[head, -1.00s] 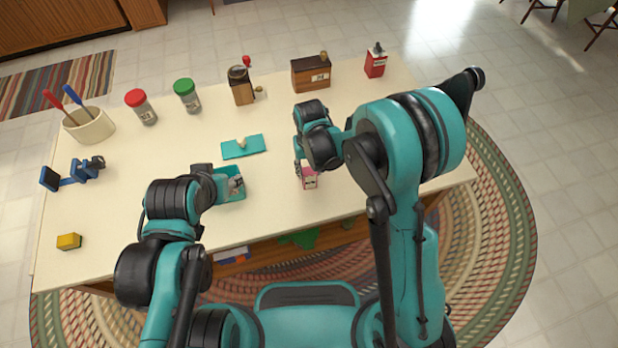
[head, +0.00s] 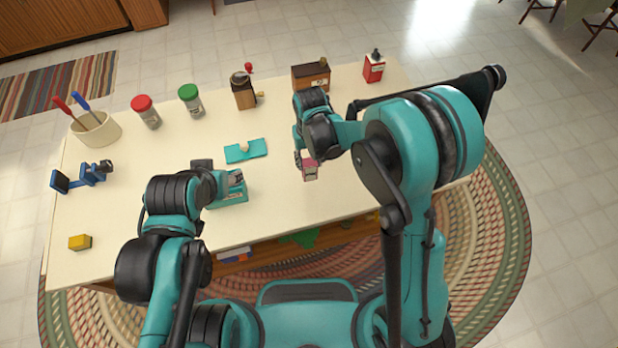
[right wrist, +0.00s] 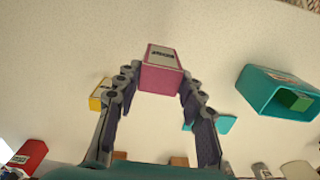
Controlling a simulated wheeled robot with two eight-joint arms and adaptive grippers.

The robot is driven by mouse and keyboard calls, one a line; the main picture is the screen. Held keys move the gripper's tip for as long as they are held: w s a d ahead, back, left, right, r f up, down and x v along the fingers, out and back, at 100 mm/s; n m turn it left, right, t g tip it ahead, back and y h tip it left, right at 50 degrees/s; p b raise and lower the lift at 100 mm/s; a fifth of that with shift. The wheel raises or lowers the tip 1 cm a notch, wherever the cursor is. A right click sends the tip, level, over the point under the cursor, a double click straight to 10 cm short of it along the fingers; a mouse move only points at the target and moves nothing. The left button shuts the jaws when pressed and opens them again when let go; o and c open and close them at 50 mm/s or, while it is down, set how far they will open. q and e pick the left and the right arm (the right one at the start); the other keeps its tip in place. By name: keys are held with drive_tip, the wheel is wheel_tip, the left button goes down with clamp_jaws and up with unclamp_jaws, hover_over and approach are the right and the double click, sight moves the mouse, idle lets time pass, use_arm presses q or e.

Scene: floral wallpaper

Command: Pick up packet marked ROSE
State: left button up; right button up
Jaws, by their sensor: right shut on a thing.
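A pink packet (head: 310,171) with a pale label is in my right gripper (head: 305,162), over the front middle of the table. In the right wrist view the pink packet (right wrist: 160,72) sits between the two fingertips of the right gripper (right wrist: 160,85), which are shut on its sides. Its dark label print is too small to read. My left gripper (head: 230,180) is at the teal open box (head: 232,200); its fingers are too small and covered to tell their state.
A teal lid with a pale knob (head: 246,151) lies behind the box. Along the back stand a red-lidded jar (head: 147,113), a green-lidded jar (head: 191,102), a grinder (head: 243,92), a wooden box (head: 311,76) and a red tin (head: 374,68). A yellow block (head: 80,242) lies front left.

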drive_tip(key=shift+r+p, duration=1.5)
drive_tip(key=shift+r, duration=1.1)
